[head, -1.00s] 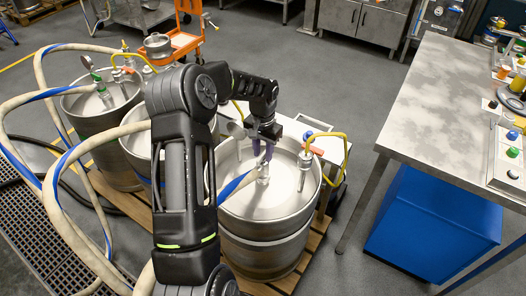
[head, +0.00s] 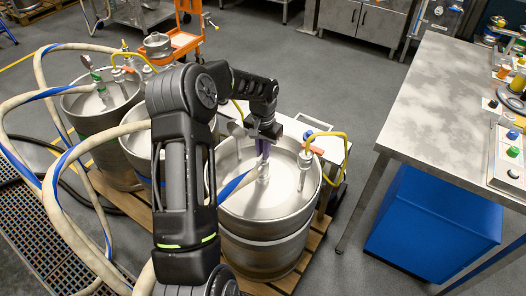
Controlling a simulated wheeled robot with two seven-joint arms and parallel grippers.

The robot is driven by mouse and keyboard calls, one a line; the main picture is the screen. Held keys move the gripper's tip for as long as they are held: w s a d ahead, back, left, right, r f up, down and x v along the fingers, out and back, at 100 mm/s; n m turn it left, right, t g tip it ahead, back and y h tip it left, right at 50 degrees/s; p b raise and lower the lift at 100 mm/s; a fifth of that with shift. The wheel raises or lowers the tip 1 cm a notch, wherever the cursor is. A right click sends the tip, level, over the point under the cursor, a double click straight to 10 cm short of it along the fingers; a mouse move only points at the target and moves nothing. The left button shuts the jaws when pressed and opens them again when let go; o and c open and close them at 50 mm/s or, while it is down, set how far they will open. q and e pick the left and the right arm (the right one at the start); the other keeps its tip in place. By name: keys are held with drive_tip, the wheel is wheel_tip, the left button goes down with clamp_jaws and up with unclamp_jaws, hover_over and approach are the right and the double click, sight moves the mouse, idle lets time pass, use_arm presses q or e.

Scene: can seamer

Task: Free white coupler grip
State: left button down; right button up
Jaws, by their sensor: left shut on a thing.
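My left gripper (head: 263,142) is over the right-hand steel keg (head: 272,203), pointing down. It is shut on the upper part of a coupler (head: 264,172) that stands at the middle of the keg top; the fingers hide its grip, so its colour cannot be told. A blue-and-white hose (head: 237,184) runs to this coupler from the left. A second fitting with a yellow hose (head: 323,134) and an orange-red tag stands on the right of the same keg top. My right gripper is not in view.
More steel kegs (head: 100,125) stand to the left on a wooden pallet, with thick beige hoses (head: 60,210) looping around them. A grey worktable (head: 430,110) with a blue bin (head: 432,222) below is on the right. Open floor lies between.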

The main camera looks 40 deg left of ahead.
use_arm(q)
drive_tip(key=n+b, duration=0.2)
drive_tip(key=n, duration=0.2)
drive_tip(key=shift+f, duration=0.1)
drive_tip(key=shift+n+b, duration=0.85)
drive_tip(key=shift+n, duration=1.55)
drive_tip(key=c, duration=1.5)
unclamp_jaws()
drive_tip(key=shift+r, duration=4)
